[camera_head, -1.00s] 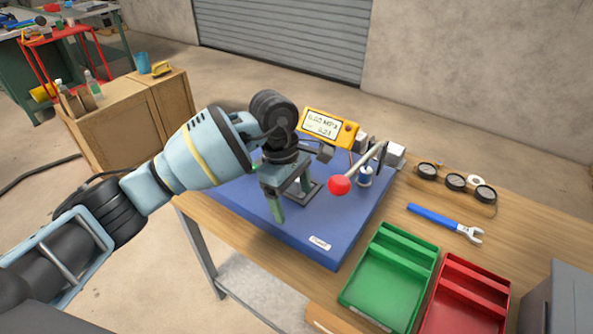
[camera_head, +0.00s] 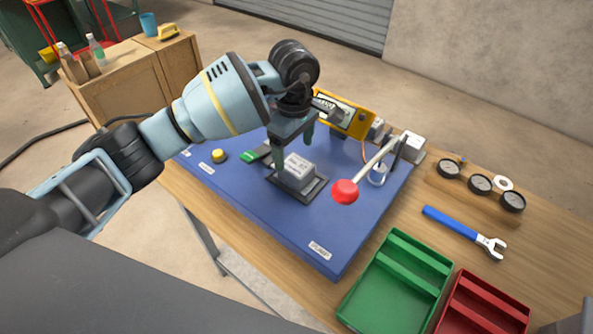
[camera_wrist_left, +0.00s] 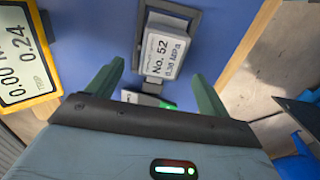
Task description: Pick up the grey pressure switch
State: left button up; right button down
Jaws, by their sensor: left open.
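The grey pressure switch (camera_head: 297,171) is a small block with a white label, sitting in a dark square frame (camera_head: 312,189) on the blue board (camera_head: 250,205). In the left wrist view the switch (camera_wrist_left: 166,52) reads "No. 52" and "0.38 MPa". My left gripper (camera_head: 294,151) is open and empty, pointing down just behind and above the switch. In the left wrist view its green fingers (camera_wrist_left: 157,70) stand either side of the switch's near end, with no clear contact. My right gripper is in no view.
A lever with a red knob (camera_head: 345,191) rises right of the switch. A yellow pressure meter (camera_head: 357,122) stands behind the gripper. A green tray (camera_head: 368,310), a red tray (camera_head: 467,318), a blue-handled wrench (camera_head: 452,220) and gauges (camera_head: 480,184) lie to the right. The board's front is clear.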

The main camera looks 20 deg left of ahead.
aim_at(296, 164)
pick_arm(q)
jog(key=shift+s+d+f+p, duration=0.1)
jog(key=shift+d+f+p, duration=0.05)
jog(key=shift+f, duration=1.15)
jog(key=shift+s+d+f+p, duration=0.1)
jog(key=shift+d+f+p, duration=0.05)
jog(key=shift+f, duration=1.15)
jog(key=c, duration=1.2)
jog(key=shift+r, duration=0.1)
jog(key=shift+c, duration=0.4)
jog(key=shift+r, duration=0.1)
jog(key=shift+r, duration=0.55)
notch_tip(296, 164, up, 2)
jog(key=shift+r, duration=0.2)
jog(key=s, duration=1)
jog(key=s+d+r, duration=0.1)
jog(key=s, duration=0.5)
jog(key=shift+d+r, duration=0.1)
